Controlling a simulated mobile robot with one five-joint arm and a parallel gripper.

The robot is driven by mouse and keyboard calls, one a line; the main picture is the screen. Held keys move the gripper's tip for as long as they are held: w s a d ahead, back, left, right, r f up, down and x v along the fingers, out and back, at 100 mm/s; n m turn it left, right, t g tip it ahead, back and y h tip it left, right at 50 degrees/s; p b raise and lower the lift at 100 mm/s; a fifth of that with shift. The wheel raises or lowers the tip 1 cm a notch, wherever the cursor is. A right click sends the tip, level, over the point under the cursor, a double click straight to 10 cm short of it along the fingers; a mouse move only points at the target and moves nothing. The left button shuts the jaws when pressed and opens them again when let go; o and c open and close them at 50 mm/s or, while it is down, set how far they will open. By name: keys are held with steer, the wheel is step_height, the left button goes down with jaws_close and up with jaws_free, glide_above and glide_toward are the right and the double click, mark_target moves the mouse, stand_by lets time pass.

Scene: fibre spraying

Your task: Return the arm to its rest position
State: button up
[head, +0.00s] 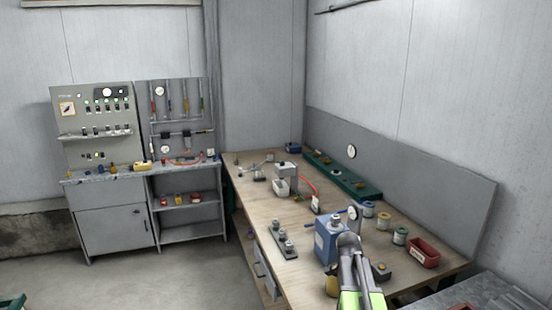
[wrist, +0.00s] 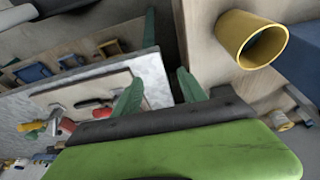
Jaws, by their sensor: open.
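My gripper (wrist: 160,82) shows in the wrist view as two green fingers standing apart, with nothing visible between them. The green and dark body behind them fills the lower part of that view. In the head view my grey and green arm (head: 358,290) rises from the bottom edge in front of the wooden workbench (head: 232,178). The fingers cannot be made out clearly there. A yellow cup (wrist: 232,40) lies to the right of the fingers in the wrist view, apart from them.
A blue container (head: 328,243) stands close left of my arm. Several spools, one of them green-rimmed (head: 400,236), and a red bin (head: 423,252) stand to its right. A grey control cabinet (head: 112,205) is at the back left.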

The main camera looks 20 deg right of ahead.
steer(key=s+a+f+n+y+b, duration=0.1)
steer(key=a+f+n+b, duration=0.1)
steer(key=a+n, duration=0.6)
steer(key=s+a+f+n+y+b, duration=0.2)
steer(key=a+n, duration=0.7)
steer(key=a, duration=1.3)
steer(key=shift+s+a+f+n, duration=0.3)
steer(key=shift+a+f, duration=0.1)
steer(key=shift+f, duration=0.65)
